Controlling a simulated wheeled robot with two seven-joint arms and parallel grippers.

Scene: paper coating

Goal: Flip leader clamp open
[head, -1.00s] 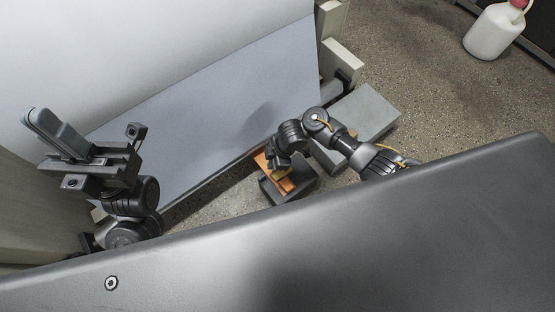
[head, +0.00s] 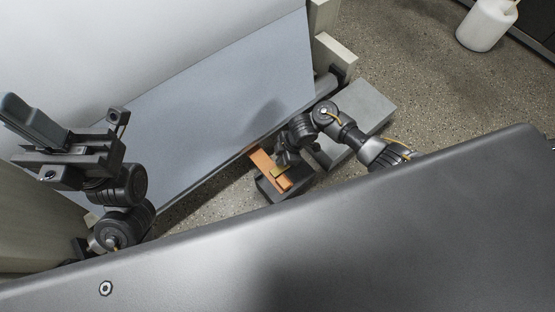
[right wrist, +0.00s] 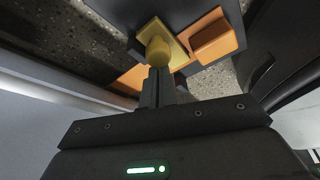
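The orange clamp (head: 264,161) sits on a dark block (head: 268,192) below the pale sheet. In the right wrist view the orange clamp part (right wrist: 213,41) has a yellow plate beside it with a round yellow knob (right wrist: 158,50). My right gripper (head: 282,160) is at the clamp. In the right wrist view its narrow dark fingers (right wrist: 158,78) are together, with the tips right at the knob; whether they touch it I cannot tell. My left gripper (head: 35,120) is raised at the far left, away from the clamp; a long grey bar shows at its jaws.
A wide pale sheet (head: 200,130) slopes down behind the clamp. A white bottle (head: 485,25) stands on the speckled floor at the top right. A large dark panel (head: 330,240) fills the foreground.

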